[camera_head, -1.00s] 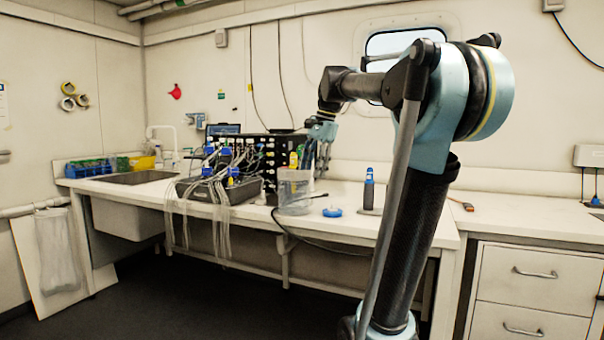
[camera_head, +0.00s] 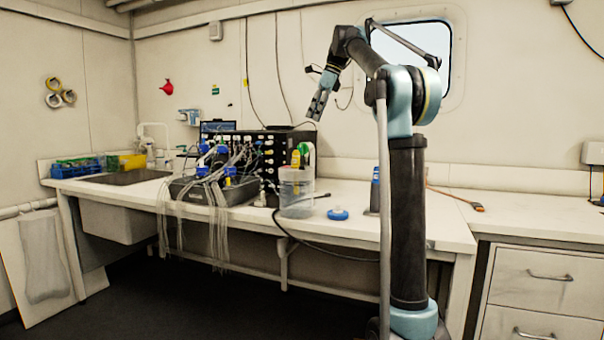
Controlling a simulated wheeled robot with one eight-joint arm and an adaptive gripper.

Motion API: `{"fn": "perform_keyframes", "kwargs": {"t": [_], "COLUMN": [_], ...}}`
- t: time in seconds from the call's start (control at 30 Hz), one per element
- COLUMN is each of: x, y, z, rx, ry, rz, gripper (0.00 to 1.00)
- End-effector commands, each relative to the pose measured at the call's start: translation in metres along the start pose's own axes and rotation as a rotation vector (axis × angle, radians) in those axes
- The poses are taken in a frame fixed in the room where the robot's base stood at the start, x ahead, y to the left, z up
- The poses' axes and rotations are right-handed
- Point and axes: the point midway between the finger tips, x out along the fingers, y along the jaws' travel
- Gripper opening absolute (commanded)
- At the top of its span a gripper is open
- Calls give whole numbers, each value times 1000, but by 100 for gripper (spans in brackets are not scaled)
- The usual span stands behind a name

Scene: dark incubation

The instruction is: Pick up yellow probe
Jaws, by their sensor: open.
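A yellow item, likely the yellow probe (camera_head: 295,159), stands upright with its top above the rim of a clear plastic container (camera_head: 297,200) on the bench. A green-and-white item (camera_head: 308,150) stands right beside it. The lower parts are blurred behind the container wall. My gripper (camera_head: 316,112) is raised above and slightly right of the container, pointing down and a little left. It is open and empty, apart from the yellow item.
A black box with many ports (camera_head: 268,160) and a grey tray of bottles and tubing (camera_head: 220,190) stand left of the container. A blue round object (camera_head: 338,214) and a black cable lie to its right.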

Motion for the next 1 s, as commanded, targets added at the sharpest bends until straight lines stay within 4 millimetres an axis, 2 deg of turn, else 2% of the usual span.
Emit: {"fn": "perform_keyframes", "kwargs": {"t": [0.2, 0.6, 1.0], "x": [37, 104, 134], "y": [4, 6, 7], "z": [10, 12, 10], "rx": [-15, -19, -18], "ry": [0, 0, 0], "rz": [6, 6, 6], "gripper": [48, 48, 48]}}
